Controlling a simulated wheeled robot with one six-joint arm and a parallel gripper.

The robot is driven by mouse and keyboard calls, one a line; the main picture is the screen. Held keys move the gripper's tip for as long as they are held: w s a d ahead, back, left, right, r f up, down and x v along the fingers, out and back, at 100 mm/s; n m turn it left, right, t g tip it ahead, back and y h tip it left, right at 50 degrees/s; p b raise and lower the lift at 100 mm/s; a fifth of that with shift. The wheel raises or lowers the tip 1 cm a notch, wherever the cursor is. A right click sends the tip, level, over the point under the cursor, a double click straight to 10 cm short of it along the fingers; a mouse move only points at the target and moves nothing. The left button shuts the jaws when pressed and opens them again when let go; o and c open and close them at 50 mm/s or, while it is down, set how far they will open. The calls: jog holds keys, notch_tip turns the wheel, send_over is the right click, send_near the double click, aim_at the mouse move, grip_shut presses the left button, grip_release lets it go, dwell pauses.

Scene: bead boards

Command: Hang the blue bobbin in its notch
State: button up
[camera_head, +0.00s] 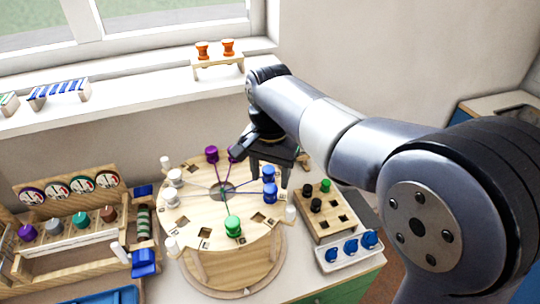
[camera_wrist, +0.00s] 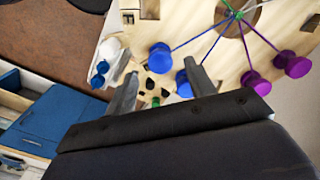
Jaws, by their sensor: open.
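The round wooden board (camera_head: 208,190) carries colored bobbins on strings running to its center hole. Two blue bobbins stand at its right side: an upper one (camera_head: 268,172) and a lower one (camera_head: 269,190). In the wrist view one blue bobbin (camera_wrist: 160,57) shows between and beyond my fingertips; the other (camera_wrist: 185,85) is partly hidden by the right finger. My gripper (camera_head: 262,163) is open and empty, close to the upper blue bobbin; its fingers also show in the wrist view (camera_wrist: 161,72). Whether either finger touches a bobbin I cannot tell.
Purple (camera_head: 211,153), white (camera_head: 175,177) and green (camera_head: 232,226) bobbins stand on the board. A wooden block (camera_head: 325,221) with black and green pegs and a white tray (camera_head: 333,261) with blue spools sit right. A wooden rack (camera_head: 62,243) stands left.

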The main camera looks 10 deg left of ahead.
aim_at(270, 188)
notch_tip(270, 188, up, 7)
